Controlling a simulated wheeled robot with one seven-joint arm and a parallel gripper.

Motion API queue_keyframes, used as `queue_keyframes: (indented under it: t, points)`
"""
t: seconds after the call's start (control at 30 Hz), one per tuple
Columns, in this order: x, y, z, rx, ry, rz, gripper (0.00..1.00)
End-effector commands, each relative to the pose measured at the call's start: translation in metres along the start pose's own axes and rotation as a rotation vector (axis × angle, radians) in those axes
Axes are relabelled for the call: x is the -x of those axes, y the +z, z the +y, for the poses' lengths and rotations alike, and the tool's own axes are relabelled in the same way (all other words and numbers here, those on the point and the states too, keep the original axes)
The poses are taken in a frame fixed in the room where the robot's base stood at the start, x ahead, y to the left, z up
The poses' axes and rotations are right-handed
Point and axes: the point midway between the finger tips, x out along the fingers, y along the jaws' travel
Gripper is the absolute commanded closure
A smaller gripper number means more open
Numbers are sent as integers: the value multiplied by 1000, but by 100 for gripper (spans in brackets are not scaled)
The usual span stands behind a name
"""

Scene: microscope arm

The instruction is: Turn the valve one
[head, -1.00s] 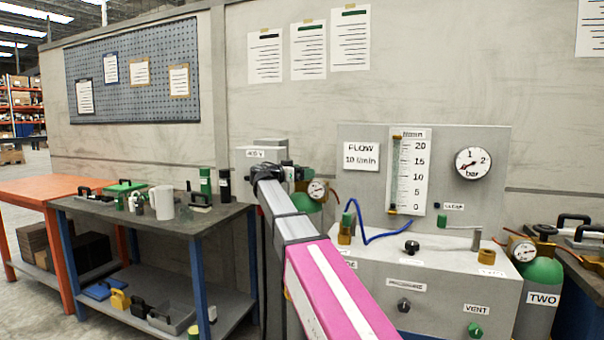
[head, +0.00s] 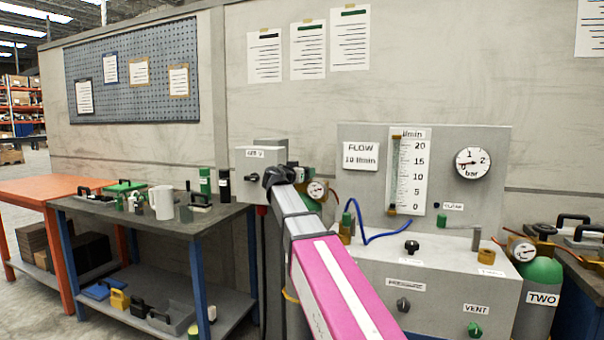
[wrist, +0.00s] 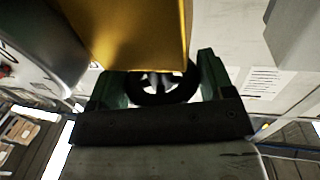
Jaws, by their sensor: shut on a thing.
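My gripper (head: 283,172) is at the left cylinder's fittings, left of the grey panel. In the wrist view its two dark green fingers (wrist: 160,76) stand on either side of a round black valve handwheel (wrist: 152,98) and are shut on it. A brass valve body (wrist: 130,35) fills the top of that view and hides part of the wheel. A small round gauge (head: 317,189) sits just right of my gripper. My arm hides most of this cylinder, and its label does not show.
The grey flow panel (head: 365,225) with a blue hose (head: 375,237) and knobs stands to the right. Cylinder TWO (head: 541,290), with its own gauge (head: 523,250), is at the far right. A dark workbench (head: 130,222) with tools stands left. A grey box (head: 262,160) is behind my gripper.

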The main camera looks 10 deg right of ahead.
Motion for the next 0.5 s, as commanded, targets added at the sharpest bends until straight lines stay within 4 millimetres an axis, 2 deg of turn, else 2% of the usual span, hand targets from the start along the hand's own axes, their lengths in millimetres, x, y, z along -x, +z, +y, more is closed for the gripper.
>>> queue_keyframes:
  t: [0.4, 0.43, 0.5]
  points:
    - [0, 0, 0, 1, -38, 1, 49]
    - [0, 0, 0, 1, -38, 1, 22]
    - [0, 0, 0, 0, -38, 1, 0]
